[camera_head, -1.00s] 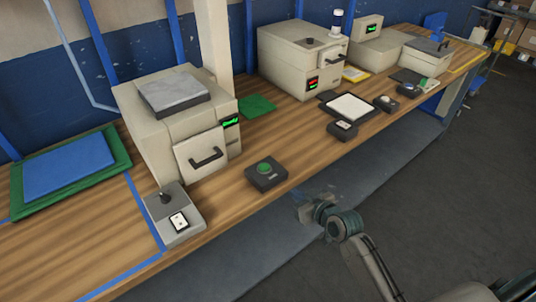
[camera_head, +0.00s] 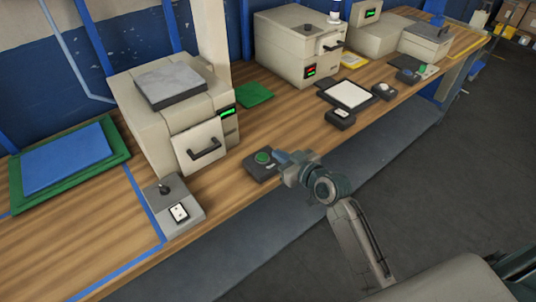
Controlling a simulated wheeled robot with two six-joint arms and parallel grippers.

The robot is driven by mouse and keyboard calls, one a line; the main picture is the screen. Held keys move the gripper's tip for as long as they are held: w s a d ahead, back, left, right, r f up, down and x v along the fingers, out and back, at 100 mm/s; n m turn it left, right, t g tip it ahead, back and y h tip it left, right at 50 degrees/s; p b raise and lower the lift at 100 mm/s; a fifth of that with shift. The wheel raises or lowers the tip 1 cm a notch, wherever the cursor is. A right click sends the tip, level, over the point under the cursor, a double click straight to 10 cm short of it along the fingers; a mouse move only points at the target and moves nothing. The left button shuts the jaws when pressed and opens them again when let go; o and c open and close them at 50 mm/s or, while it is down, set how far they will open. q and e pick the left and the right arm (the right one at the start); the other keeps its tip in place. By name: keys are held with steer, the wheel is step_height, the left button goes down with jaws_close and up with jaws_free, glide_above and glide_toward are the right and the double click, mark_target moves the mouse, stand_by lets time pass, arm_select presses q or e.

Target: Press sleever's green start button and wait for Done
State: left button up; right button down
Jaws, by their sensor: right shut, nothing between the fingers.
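The green start button (camera_head: 262,158) sits on a small dark box (camera_head: 256,172) near the bench's front edge. The sleever appears to be the beige machine (camera_head: 150,132) behind and left of it, with a handled front door and a small green-lit display (camera_head: 227,112); its text is too small to read. My right gripper (camera_head: 281,158) is shut and empty, its tip just right of the green button and over the box's right side. I cannot tell whether it touches the box. My left gripper is not in view.
A grey switch box with a lever (camera_head: 175,215) stands front left. A blue sheet on a green mat (camera_head: 128,158) lies far left. Another beige machine (camera_head: 285,50) with a red-lit display stands behind right. A black-framed white pad (camera_head: 347,94) and small button boxes lie right.

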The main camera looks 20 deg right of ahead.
steer(key=p, duration=0.2)
glide_above(268, 163)
steer(key=shift+f, duration=0.5)
step_height(268, 163, down, 4)
steer(key=shift+w+r, duration=0.1)
steer(key=shift+r, duration=0.15)
steer(key=shift+f, duration=0.5)
